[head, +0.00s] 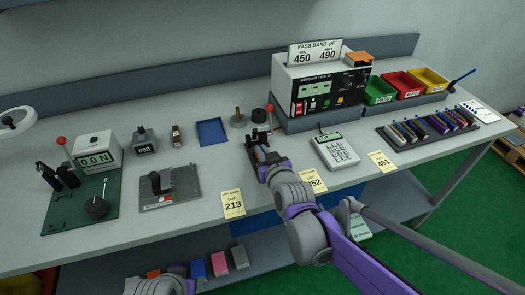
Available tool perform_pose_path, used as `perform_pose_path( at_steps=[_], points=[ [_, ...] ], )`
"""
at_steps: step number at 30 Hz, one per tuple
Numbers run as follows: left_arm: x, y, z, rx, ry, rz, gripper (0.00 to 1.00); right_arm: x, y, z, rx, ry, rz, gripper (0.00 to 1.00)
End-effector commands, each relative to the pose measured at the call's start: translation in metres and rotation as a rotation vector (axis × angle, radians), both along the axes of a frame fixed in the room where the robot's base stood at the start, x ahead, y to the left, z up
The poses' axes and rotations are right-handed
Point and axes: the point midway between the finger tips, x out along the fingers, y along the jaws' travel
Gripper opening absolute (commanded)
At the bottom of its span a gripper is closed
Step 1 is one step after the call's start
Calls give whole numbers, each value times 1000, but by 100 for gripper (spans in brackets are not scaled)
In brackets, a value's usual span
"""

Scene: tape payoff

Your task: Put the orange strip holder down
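My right gripper (262,155) reaches over the front middle of the bench, close to a small dark fixture with a red-knobbed lever (269,108). Its fingers are small and seen from behind, so I cannot tell whether they are open or shut. A dark rack (432,130) of several coloured strip holders stands at the right. Part of my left arm shows at the bottom edge; its gripper is not in view.
A meter (318,86) with an orange-topped block (358,58) stands at the back. Green (378,90), red (402,84) and yellow (428,79) bins sit right of it. A keypad device (336,152), blue tray (211,132) and grey fixture (168,187) flank my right gripper.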

Motion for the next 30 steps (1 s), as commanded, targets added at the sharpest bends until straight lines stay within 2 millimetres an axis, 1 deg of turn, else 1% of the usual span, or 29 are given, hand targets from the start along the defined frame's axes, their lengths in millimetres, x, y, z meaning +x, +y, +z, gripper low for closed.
perform_pose_path(
  at_steps=[1,4,5,12,16,20,30],
  points=[
    [0,0,0,0,0,0,50,0,0,0,0,0,0,15],
    [0,0,0,0,0,0,50,0,0,0,0,0,0,33],
    [0,0,0,0,0,0,50,0,0,0,0,0,0,34],
    [0,0,0,0,0,0,50,0,0,1,0,0,0,34],
    [0,0,4,0,-1,0,50,-2,-1,6,0,0,0,34],
    [0,0,5,0,-2,0,50,-18,-6,10,0,0,0,34],
    [1,0,14,0,-4,0,50,-79,-26,30,0,0,0,34]
  ],
)
